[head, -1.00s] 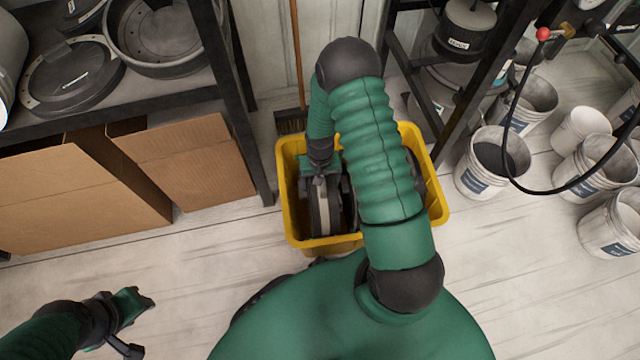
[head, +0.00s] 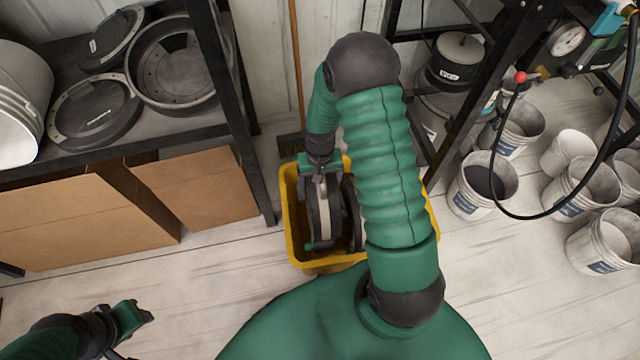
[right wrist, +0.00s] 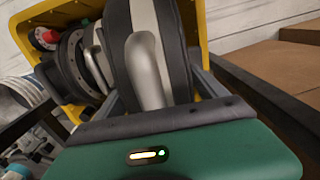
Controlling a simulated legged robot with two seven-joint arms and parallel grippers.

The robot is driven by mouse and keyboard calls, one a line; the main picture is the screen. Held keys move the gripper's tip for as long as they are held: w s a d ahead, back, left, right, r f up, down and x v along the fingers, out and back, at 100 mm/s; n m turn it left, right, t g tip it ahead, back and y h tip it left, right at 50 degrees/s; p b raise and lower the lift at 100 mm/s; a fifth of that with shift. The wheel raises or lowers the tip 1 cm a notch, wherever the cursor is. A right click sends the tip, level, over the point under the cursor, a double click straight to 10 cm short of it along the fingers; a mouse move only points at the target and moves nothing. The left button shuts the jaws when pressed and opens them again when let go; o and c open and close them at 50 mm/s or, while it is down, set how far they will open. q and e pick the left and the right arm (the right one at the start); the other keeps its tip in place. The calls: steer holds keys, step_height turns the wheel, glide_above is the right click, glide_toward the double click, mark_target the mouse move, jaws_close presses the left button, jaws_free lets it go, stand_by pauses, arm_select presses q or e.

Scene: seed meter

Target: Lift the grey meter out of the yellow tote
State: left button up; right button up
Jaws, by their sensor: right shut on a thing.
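The yellow tote (head: 293,235) stands on the floor, partly hidden under my right arm in the head view. The grey meter (head: 325,222), a dark round body with a pale band, is upright at the tote's left side. My right gripper (head: 322,178) reaches down onto the meter's top and is shut on it. In the right wrist view the meter (right wrist: 150,50) fills the middle, with the tote's yellow wall (right wrist: 205,25) behind it. I cannot tell whether the meter touches the tote floor. My left gripper (head: 143,315) is empty at the lower left, its jaws apart.
A black shelf with dark round parts (head: 95,112) and cardboard boxes (head: 80,215) stands left. White buckets (head: 482,187) and a black hose (head: 590,185) are at right. A broom (head: 296,80) leans behind the tote. The floor between boxes and tote is clear.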

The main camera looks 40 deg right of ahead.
step_height(320, 180, up, 2)
steer(key=shift+w+r+p, duration=0.1)
steer(key=shift+r+p, duration=0.05)
steer(key=shift+p, duration=0.4)
step_height(320, 180, up, 14)
steer(key=p, duration=1.3)
